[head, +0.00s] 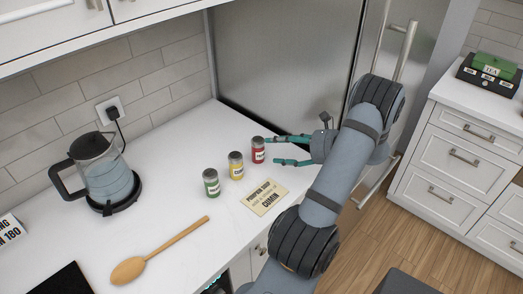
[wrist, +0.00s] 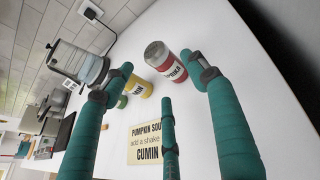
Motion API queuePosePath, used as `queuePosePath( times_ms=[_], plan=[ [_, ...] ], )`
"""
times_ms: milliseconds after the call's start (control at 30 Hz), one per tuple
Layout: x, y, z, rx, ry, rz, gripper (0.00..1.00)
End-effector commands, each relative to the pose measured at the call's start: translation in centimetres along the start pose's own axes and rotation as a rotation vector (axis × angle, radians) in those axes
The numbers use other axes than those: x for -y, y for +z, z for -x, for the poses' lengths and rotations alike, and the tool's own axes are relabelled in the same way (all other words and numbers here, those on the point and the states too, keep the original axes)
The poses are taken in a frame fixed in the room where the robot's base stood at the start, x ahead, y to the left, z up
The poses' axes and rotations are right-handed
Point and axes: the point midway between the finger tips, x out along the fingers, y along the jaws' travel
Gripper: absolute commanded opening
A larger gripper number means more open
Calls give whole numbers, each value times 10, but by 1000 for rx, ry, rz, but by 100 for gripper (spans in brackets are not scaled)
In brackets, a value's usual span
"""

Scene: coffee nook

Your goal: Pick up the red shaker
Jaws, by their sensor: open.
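The red shaker (head: 258,151) stands upright on the white counter, at the right end of a row of three shakers. In the wrist view the red shaker (wrist: 166,62) has a grey lid and a label reading PAPRIKA. My gripper (head: 277,151) is open, with teal fingers reaching in from the right. One finger tip is very close to the shaker's right side in the head view; I cannot tell if it touches. In the wrist view my gripper (wrist: 163,82) has its fingers spread, with the red shaker beyond and between the tips.
A yellow shaker (head: 236,166) and a green shaker (head: 211,183) stand left of the red one. A recipe card (head: 264,197) lies in front. A glass kettle (head: 103,170) and a wooden spoon (head: 158,252) are farther left. The fridge (head: 285,65) rises behind.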

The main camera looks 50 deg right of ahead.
Motion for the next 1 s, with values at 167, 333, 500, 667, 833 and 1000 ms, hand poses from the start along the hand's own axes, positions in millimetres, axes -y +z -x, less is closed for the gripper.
queuePosePath(
  times_ms=[167, 333, 500, 667, 833, 1000],
  plan=[
    [-1, 2, -28, -1, 4, 3, 58],
    [-1, 0, -44, -2, 2, 3, 58],
    [-5, -2, -62, -2, 7, -1, 58],
    [-5, -5, -86, -1, 5, 2, 58],
    [-4, -7, -97, -2, 2, 3, 58],
    [-4, -8, -97, -2, 2, 3, 58]
  ],
)
